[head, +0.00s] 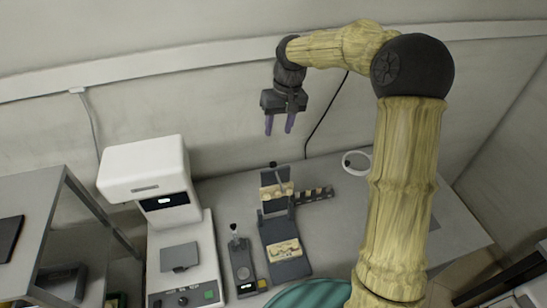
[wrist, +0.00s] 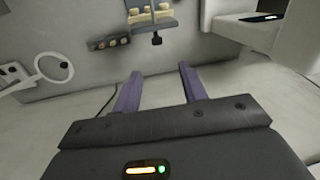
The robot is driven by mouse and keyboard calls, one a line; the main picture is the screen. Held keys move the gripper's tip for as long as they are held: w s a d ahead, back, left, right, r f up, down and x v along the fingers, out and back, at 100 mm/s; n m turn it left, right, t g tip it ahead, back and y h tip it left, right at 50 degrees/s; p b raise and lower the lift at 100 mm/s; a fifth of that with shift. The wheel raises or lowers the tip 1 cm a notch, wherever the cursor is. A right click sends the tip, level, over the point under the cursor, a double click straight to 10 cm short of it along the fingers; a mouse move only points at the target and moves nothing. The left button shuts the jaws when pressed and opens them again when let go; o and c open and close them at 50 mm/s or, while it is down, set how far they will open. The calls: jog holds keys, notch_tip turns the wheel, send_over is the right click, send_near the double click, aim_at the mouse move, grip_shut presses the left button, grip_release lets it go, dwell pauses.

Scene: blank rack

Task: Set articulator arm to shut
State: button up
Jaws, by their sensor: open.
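The articulator (head: 287,268) stands on the bench, a dark frame with a cream dental cast on its lower base. Its arm (head: 270,178) is raised steeply at the back, carrying another cream cast and a dark knob at its top end. The arm is apart from the base, so the articulator stands open. In the wrist view the articulator arm (wrist: 150,22) shows at the top edge, partly cut off, with its knob. My gripper (head: 280,128) is open and empty, high above and behind the articulator, purple fingers pointing down. Its fingers also show in the wrist view (wrist: 157,70).
A white machine (head: 145,168) stands left of the articulator. A small grey device with a knobbed lever (head: 241,268) is between them. A dark strip of blanks (head: 314,195) and a white ring (head: 356,162) lie right of it. A teal round surface (head: 310,296) is in front.

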jog(key=f+p, duration=0.1)
jog(key=f, duration=0.3)
jog(key=f+p, duration=0.1)
jog(key=f, duration=0.3)
jog(key=a+f+p, duration=0.1)
jog(key=f, duration=0.3)
jog(key=shift+s+f, duration=0.1)
jog(key=shift+f, duration=0.25)
jog(key=shift+s+a+f, duration=0.1)
jog(key=shift+a, duration=0.25)
jog(key=shift+d, duration=0.1)
grip_shut()
